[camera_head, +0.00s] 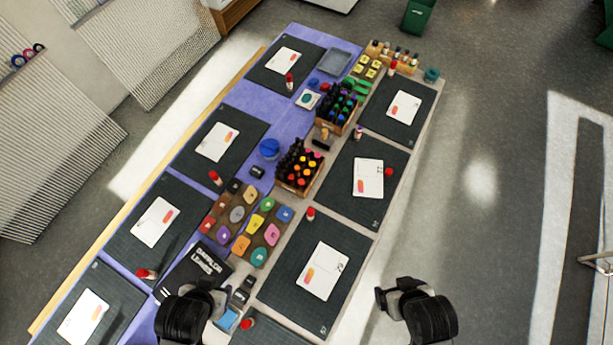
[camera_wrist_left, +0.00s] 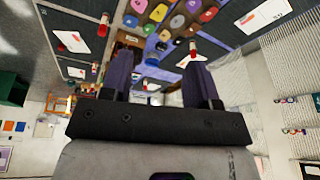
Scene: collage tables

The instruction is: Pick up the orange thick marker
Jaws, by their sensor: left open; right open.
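A wooden crate (camera_head: 283,182) stands mid-table in the head view, holding thick dark markers with red, orange and yellow ends (camera_head: 302,165). The orange one is too small to single out surely from the red ones. My left gripper (camera_head: 203,293) is over the near part of the table beside a black lettered case (camera_head: 196,268), well short of the crate. In the left wrist view its two fingers (camera_wrist_left: 158,80) are apart with nothing held between them. My right gripper (camera_head: 395,291) is open and empty, off the table's right edge over the floor.
A second crate (camera_head: 338,118) holds green and blue markers farther back. A brown tray of coloured pieces (camera_head: 236,228) lies between the left gripper and the marker crate. A blue round container (camera_head: 269,149) stands left of the crate. Dark mats with white cards (camera_head: 323,271) line both sides.

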